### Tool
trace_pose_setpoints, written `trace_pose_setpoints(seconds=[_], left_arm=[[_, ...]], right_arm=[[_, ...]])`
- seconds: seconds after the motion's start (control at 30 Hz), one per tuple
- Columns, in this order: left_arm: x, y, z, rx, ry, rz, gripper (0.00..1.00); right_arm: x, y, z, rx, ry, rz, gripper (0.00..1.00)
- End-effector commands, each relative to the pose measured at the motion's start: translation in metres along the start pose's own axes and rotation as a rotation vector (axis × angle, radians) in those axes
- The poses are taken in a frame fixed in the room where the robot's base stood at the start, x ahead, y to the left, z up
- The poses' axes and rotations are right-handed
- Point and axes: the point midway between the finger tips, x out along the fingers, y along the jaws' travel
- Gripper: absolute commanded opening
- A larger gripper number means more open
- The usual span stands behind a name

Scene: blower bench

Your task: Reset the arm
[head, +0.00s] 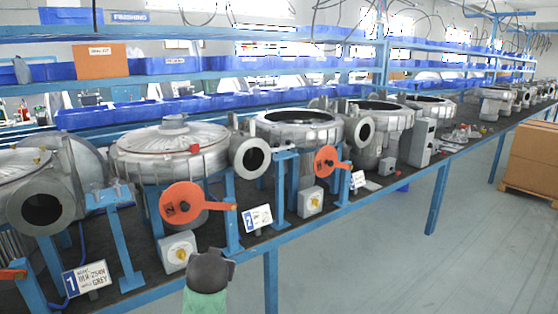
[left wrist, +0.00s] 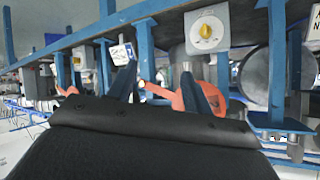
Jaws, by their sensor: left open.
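The nearest full orange disc with a lever arm (head: 190,205) stands in front of the second blower (head: 170,150), its lever pointing right, about level. Another orange lever (head: 328,161) is farther along the bench, and part of one (head: 14,274) shows at the left edge. My left gripper (head: 222,256) is at the bottom of the head view, in front of the bench. In the left wrist view its two dark fingers (left wrist: 157,82) are apart with nothing between them. An orange lever (left wrist: 185,98) shows beyond them; no contact is visible. My right gripper is out of view.
White boxes with yellow knobs (head: 177,251) and number plates (head: 86,279) line the bench front (head: 340,210). Blue posts (head: 125,240) stand between the blowers. Shelves with blue bins (head: 120,115) are behind. The floor (head: 380,265) at right is clear up to cardboard boxes (head: 535,155).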

Motion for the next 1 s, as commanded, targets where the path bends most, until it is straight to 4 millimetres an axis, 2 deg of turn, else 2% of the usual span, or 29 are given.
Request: trace_pose_setpoints(seconds=[0.03,0.17,0.3,0.5,0.77,1.0], left_arm=[[-0.005,0.007,0.018,-0.021,-0.026,0.041,0.5],[-0.02,0.027,0.065,-0.063,-0.098,0.146,0.5],[-0.041,0.048,0.122,-0.078,-0.186,0.248,0.5],[-0.072,0.069,0.201,-0.059,-0.297,0.356,0.5],[-0.112,0.083,0.296,-0.032,-0.43,0.42,0.5],[-0.148,0.088,0.389,-0.004,-0.585,0.435,0.5]], right_arm=[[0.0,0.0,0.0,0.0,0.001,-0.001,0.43],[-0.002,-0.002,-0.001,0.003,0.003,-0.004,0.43],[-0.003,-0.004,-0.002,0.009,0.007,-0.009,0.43],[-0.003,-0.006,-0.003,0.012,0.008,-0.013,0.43],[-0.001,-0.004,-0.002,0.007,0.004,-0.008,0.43],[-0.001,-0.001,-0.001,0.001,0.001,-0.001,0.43]])
